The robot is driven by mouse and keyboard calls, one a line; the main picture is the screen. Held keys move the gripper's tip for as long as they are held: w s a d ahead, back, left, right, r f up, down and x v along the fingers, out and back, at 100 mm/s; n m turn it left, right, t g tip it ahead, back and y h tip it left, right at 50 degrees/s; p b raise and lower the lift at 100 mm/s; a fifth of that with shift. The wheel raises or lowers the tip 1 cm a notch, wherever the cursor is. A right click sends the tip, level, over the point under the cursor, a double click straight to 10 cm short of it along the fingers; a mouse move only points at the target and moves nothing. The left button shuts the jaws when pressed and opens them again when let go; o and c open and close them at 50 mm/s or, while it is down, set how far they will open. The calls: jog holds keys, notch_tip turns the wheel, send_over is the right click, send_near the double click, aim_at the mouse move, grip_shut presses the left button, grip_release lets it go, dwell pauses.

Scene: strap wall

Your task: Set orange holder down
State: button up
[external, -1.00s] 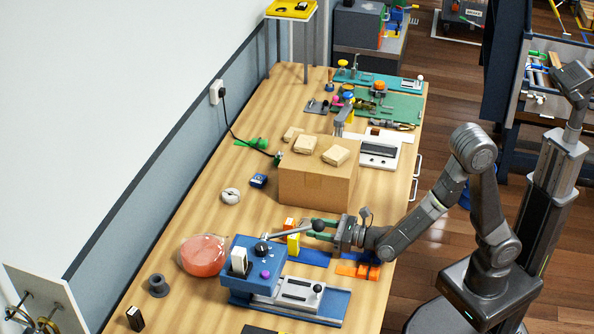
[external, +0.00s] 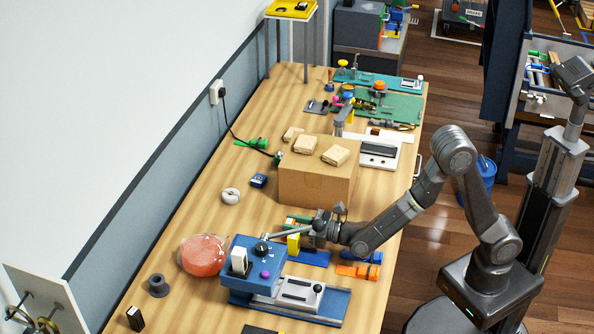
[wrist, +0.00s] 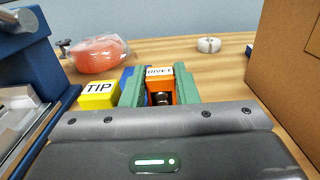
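The orange holder (wrist: 160,85), labelled RIVET, stands upright at the far ends of my green fingers in the wrist view. My gripper (wrist: 161,87) has one finger against each side of it, with no clear gap showing. In the external view my gripper (external: 296,223) is low over the table, behind the blue machine, and hides most of the holder. The holder's underside is hidden, so I cannot tell whether it touches the surface. A yellow holder (wrist: 98,95) labelled TIP stands just left of my fingers; it also shows in the external view (external: 293,244).
The blue machine (external: 256,258) with its lever stands close on the near side. A cardboard box (external: 316,184) stands on the far side. Bare tabletop (external: 215,222) lies toward the wall.

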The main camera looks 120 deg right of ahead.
aim_at(293, 222)
grip_shut()
jog(key=r, duration=0.9)
jog(key=shift+w+d+r, duration=0.15)
jog(key=shift+d+r, duration=0.05)
jog(key=shift+r, duration=0.1)
jog(key=s+d+b+x, duration=0.1)
jog(key=s+d+x, duration=0.1)
jog(key=x, duration=2)
jog(key=shift+w+f+b, duration=0.15)
jog(key=shift+f+b, duration=1)
jog(key=shift+f, duration=1.2)
jog(key=shift+w+f+b, duration=0.15)
jog(key=shift+f+b, duration=0.95)
jog(key=shift+f, duration=1.3)
jog(key=shift+f+b, duration=0.2)
jog(key=shift+b, duration=0.1)
jog(key=o, duration=1)
grip_release()
jog(key=shift+o, duration=0.2)
